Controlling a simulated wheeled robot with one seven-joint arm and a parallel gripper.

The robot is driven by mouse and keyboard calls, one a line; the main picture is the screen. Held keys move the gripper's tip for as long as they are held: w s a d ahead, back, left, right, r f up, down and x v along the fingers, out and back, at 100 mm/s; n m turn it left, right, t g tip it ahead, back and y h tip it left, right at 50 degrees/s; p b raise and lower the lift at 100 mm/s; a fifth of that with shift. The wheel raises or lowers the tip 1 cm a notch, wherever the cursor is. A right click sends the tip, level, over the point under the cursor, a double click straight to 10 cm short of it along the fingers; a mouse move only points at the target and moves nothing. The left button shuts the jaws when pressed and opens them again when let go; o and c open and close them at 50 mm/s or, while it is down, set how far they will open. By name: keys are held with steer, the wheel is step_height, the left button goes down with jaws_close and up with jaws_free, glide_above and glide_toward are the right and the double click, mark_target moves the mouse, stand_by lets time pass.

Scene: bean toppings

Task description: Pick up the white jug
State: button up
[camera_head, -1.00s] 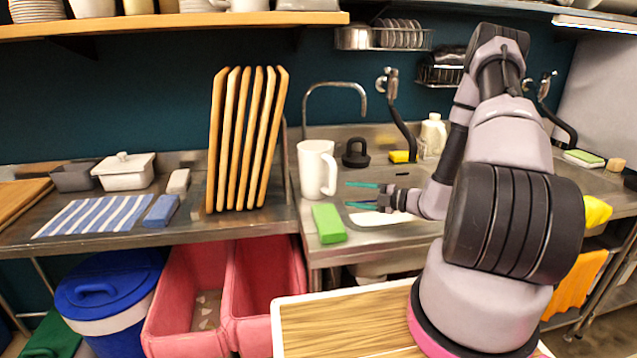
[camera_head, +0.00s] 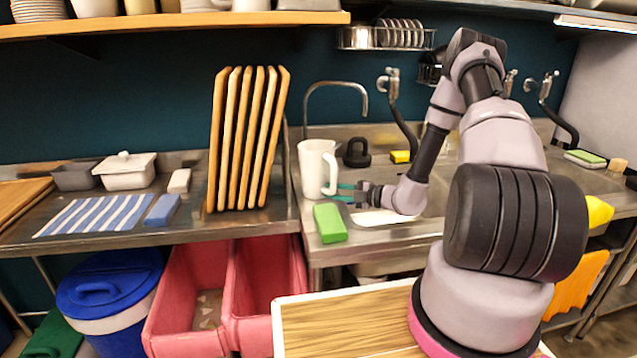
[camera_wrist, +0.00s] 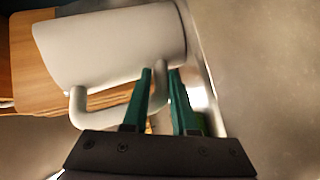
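The white jug (camera_head: 314,168) stands upright on the steel counter left of the sink, with its handle on its right side. My gripper (camera_head: 342,192) is at the handle, pointing left. In the wrist view the jug body (camera_wrist: 112,45) lies ahead of my gripper (camera_wrist: 166,85), and the green fingers are apart. A part of the handle shows between the fingers, and its rest shows to the left. I cannot tell whether the fingers touch it.
A green sponge (camera_head: 330,223) lies in front of the jug, just below my gripper. Upright wooden boards (camera_head: 245,140) stand to its left. A black round-handled item (camera_head: 356,154) is behind, by the faucet (camera_head: 335,84). The sink (camera_head: 432,200) is to the right.

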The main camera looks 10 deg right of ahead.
jaws_close()
stand_by(1.0)
steer(key=shift+r, duration=0.1)
